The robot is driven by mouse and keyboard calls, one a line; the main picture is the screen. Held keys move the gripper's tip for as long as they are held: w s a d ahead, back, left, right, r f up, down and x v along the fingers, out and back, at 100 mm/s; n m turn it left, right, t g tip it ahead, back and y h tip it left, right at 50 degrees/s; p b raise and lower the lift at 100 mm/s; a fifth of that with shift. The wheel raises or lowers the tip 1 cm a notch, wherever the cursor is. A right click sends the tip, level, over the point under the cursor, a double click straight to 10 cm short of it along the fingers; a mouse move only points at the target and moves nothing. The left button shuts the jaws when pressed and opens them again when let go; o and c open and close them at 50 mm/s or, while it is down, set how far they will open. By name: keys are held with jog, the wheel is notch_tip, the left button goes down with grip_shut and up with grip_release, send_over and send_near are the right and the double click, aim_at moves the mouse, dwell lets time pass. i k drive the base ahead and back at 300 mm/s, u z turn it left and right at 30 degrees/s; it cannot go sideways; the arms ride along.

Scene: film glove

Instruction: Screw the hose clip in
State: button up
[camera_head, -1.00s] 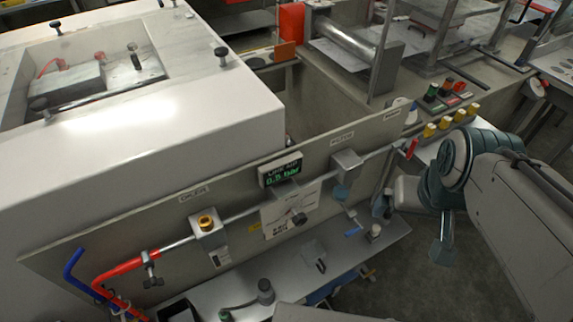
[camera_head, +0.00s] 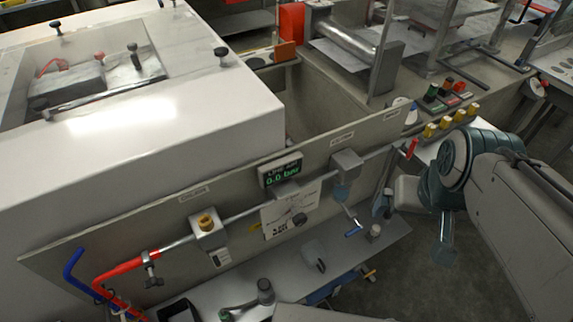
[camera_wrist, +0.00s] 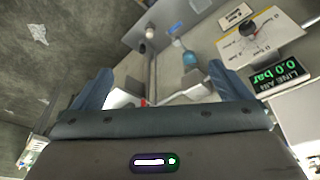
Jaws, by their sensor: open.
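The hose clip (camera_head: 151,268) sits around the end of the red hose (camera_head: 122,268), where the hose meets the metal pipe at the left of the panel. Its small screw handle sticks out toward the front and below. My gripper (camera_wrist: 158,88) is open and empty in the wrist view, with its two blue-grey fingers wide apart. In the head view my arm is at the far right, beyond the right end of the panel and well away from the clip. The clip does not show in the wrist view.
The panel carries a brass-topped valve (camera_head: 206,222), a display (camera_head: 280,172) reading 0.0 bar, a dial card (camera_head: 290,212) and a blue-handled lever (camera_head: 353,232). The display also shows in the wrist view (camera_wrist: 278,72). A shelf below holds small parts. Open floor lies at right.

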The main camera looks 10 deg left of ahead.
aim_at(153, 282)
jog(key=u, duration=0.05)
jog(key=k, duration=0.5)
jog(key=z, duration=0.85)
jog(key=i, duration=0.45)
jog(key=u, duration=3.15)
